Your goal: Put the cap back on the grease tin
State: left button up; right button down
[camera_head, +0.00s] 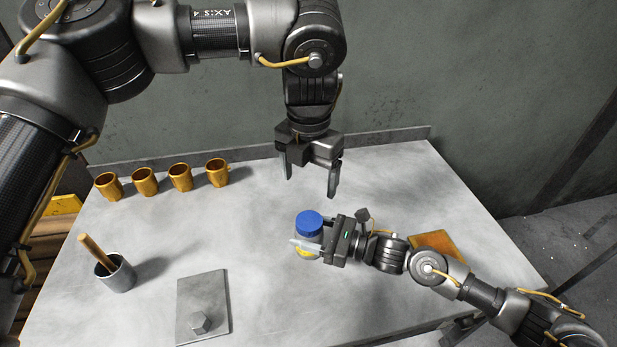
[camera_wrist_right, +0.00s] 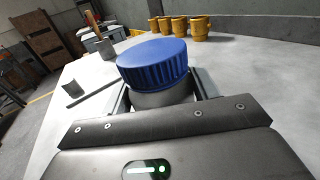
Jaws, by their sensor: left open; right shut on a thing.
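The grease tin (camera_head: 306,252) is pale with a yellow patch low on its side. The ribbed blue cap (camera_head: 309,220) sits on top of it; whether it is fully tightened I cannot tell. My right gripper (camera_head: 311,238) is shut on the tin's body from the right, below the cap. In the right wrist view the cap (camera_wrist_right: 153,62) looks roughly level over the grey tin body (camera_wrist_right: 160,97), between the fingers. My left gripper (camera_head: 310,182) is open and empty, pointing down above and behind the cap, apart from it.
Several orange mugs (camera_head: 181,177) stand in a row along the back left of the grey table (camera_head: 260,320). A grey pot (camera_head: 117,274) with a wooden handle is at left. A plate with a bolt (camera_head: 203,308) lies in front. A brown pad (camera_head: 437,246) lies at right.

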jog(key=shift+c, duration=1.6)
grip_release()
jog(key=b+v, duration=0.2)
jog(key=v, duration=0.7)
jog(key=shift+d+f+b, duration=0.1)
jog(key=shift+d+b, duration=0.05)
jog(key=shift+b, duration=0.2)
jog(key=shift+v, duration=0.75)
